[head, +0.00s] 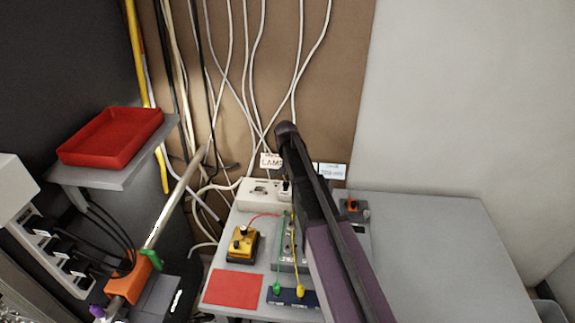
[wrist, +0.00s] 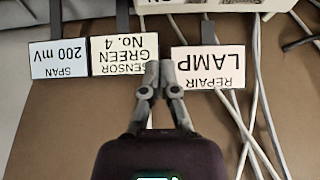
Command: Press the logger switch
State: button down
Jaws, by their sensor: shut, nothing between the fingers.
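My gripper (wrist: 152,75) is shut and empty in the wrist view, its two fingertips together in front of the label cards. In the head view my arm reaches over the bench and I cannot make out the fingertips. No part is readable as the logger switch. A white box (head: 256,193) with a dark control on its face stands at the back of the bench. Its likely edge shows at the top of the wrist view (wrist: 222,5), apart from the fingertips. A grey device with an orange part (head: 354,208) is right of my arm, partly hidden.
Cards read "REPAIR LAMP" (wrist: 208,67), "SENSOR GREEN No. 4" (wrist: 124,55) and "SPAN 200 mV" (wrist: 58,59). A yellow box (head: 242,244), a red mat (head: 233,289) and coloured leads crowd the left bench. A red tray (head: 110,137) is further left. The right bench (head: 440,250) is clear.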

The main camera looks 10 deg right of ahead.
aim_at(287, 184)
jog(key=shift+b+x, duration=2.6)
jog(key=shift+x, duration=0.4)
jog(key=shift+s+f, duration=0.15)
jog(key=shift+f, duration=0.05)
jog(key=s, duration=0.1)
jog(key=s+a, duration=0.1)
jog(key=s, duration=0.1)
jog(key=shift+r, duration=0.25)
jog(key=shift+s, duration=0.3)
jog(key=shift+s+a, duration=0.25)
jog(key=shift+s, duration=0.4)
jog(key=shift+s+a, duration=0.25)
jog(key=shift+s, duration=0.4)
